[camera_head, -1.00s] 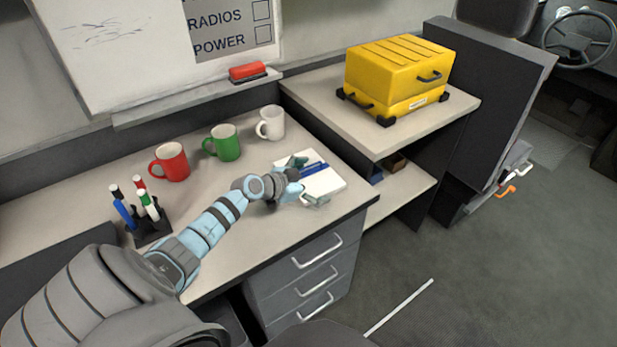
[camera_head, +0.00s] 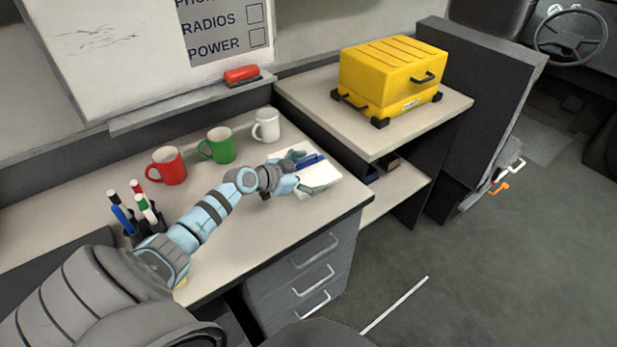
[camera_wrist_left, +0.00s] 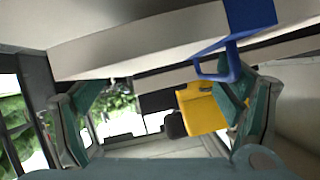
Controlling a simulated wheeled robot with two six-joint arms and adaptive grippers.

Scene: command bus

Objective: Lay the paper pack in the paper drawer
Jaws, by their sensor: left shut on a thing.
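The white paper pack (camera_head: 325,174) with a blue band is over the right part of the desk, near its front edge. My left gripper (camera_head: 308,173) is shut on the pack, one finger at either side. In the left wrist view the pack (camera_wrist_left: 150,42) fills the upper part as a pale slab, with a blue strap and loop at right. Whether it clears the desk is hard to tell. The grey drawer unit (camera_head: 300,277) under the desk has three drawers with light handles, which look shut; none shows a paper label. My right gripper is not in view.
A white mug (camera_head: 266,125), green mug (camera_head: 219,145) and red mug (camera_head: 168,166) stand behind my left arm. A pen holder (camera_head: 140,232) with markers is at left. A yellow case (camera_head: 392,76) sits on the right shelf. Floor right of the drawers is largely clear.

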